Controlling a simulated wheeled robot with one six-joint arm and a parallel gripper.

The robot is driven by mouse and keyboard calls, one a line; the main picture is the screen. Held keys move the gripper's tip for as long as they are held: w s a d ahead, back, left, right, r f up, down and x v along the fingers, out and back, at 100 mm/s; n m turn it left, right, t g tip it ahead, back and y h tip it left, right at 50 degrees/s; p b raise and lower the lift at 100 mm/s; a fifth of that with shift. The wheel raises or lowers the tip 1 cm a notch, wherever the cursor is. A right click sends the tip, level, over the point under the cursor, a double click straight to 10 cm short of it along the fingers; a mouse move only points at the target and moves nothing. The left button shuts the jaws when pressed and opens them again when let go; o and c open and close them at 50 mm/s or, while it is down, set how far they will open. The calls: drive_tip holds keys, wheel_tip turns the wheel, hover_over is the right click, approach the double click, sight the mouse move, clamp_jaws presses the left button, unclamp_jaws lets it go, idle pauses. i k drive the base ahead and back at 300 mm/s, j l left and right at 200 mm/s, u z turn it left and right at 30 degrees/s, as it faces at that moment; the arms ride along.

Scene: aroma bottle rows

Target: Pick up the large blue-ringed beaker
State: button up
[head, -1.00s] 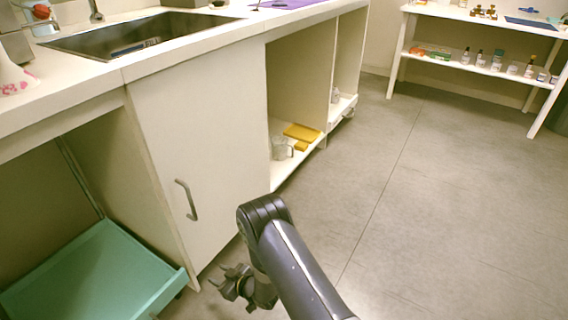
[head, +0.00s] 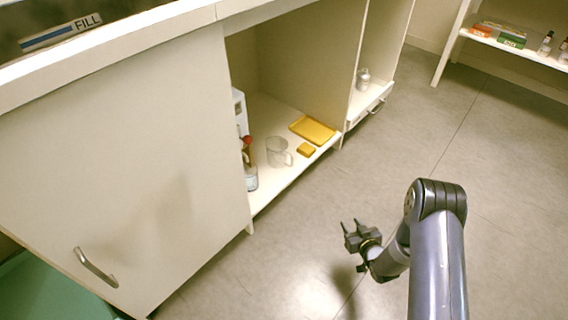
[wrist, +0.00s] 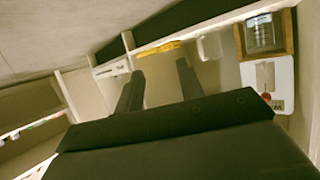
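I cannot make out a blue ring on any vessel in view. A clear glass vessel with a handle (head: 277,152) stands upright on the bottom shelf of the open cabinet. A pale, see-through vessel (wrist: 209,46) shows in the wrist view, upper right of the fingers; it looks like the same one. A smaller clear vessel (head: 363,78) stands in the farther compartment. My gripper (head: 351,224) is over the floor in front of the cabinet, well apart from the vessels. Its two fingers are spread and empty in the wrist view (wrist: 160,68).
A yellow tray (head: 312,130) and a small yellow block (head: 306,150) lie beside the handled vessel. A red-topped bottle (head: 249,170) stands at the compartment's left edge, partly behind a closed door (head: 130,150). The floor (head: 290,265) is clear. A shelf with bottles (head: 520,50) stands far right.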

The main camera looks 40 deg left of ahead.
sight(251, 169)
drive_tip(key=i+u, duration=0.4)
drive_tip(key=i+l+u, duration=0.15)
drive_tip(key=i+u, duration=0.25)
drive_tip(key=i+l+u, duration=0.2)
drive_tip(key=u, duration=0.2)
drive_tip(key=i+j+u, duration=0.1)
drive_tip(key=i+u, duration=0.55)
drive_tip(key=i, duration=0.05)
